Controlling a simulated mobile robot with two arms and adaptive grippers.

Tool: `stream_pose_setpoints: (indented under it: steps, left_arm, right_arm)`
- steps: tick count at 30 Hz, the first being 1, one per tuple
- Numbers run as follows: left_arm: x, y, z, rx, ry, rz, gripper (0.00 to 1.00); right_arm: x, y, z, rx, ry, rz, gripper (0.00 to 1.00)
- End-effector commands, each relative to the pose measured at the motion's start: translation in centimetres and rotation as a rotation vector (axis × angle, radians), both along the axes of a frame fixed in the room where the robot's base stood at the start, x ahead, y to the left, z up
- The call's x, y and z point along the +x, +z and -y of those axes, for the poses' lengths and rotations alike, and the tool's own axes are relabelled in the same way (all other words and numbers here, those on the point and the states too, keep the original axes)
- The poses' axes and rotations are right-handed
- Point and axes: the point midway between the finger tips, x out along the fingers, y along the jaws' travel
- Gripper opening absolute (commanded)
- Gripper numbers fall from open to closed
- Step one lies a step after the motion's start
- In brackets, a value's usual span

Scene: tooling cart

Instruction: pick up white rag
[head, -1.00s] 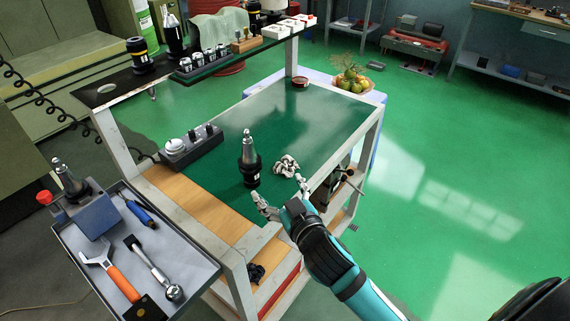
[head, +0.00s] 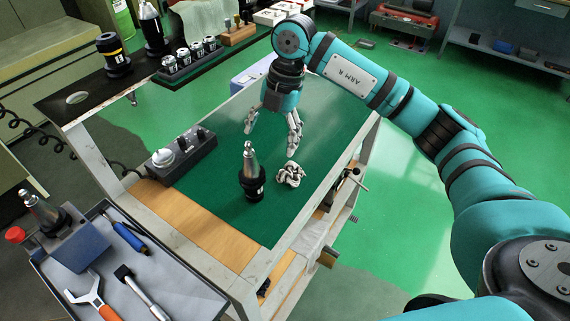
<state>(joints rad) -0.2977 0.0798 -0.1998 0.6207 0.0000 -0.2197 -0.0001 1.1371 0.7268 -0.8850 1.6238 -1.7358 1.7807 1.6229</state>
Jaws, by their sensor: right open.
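My left gripper is not in view.
A grey control box (head: 180,155) sits at the left of the top. A raised shelf (head: 85,98) with tool holders and collets runs along the back left. A grey tray (head: 190,290) with tools is at front left. The right part of the top is clear.

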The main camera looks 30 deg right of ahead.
Motion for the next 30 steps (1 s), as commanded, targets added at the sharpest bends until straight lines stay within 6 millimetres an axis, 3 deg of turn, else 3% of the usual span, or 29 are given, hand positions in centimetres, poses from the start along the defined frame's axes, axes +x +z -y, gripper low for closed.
stream_pose_setpoints:
  steps: [1,3,6,11,21,30]
  left_arm:
    - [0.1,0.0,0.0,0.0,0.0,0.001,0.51]
    - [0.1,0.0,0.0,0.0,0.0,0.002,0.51]
    - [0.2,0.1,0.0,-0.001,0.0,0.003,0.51]
    - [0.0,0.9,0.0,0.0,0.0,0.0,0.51]
    - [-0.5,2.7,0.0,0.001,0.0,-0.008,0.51]
    - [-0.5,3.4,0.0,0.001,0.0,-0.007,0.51]
  right_arm:
    - [0.3,0.9,2.4,-0.084,-0.057,-0.01,0.84]
    - [0.2,1.7,4.8,-0.169,-0.119,-0.028,0.84]
    - [0.1,2.0,6.4,-0.226,-0.163,-0.044,0.84]
    - [-0.1,-0.4,6.5,-0.234,-0.167,-0.051,0.84]
    - [-0.2,-7.5,6.3,-0.229,-0.164,-0.05,0.84]
    - [-0.1,-10.2,6.2,-0.227,-0.162,-0.045,0.84]
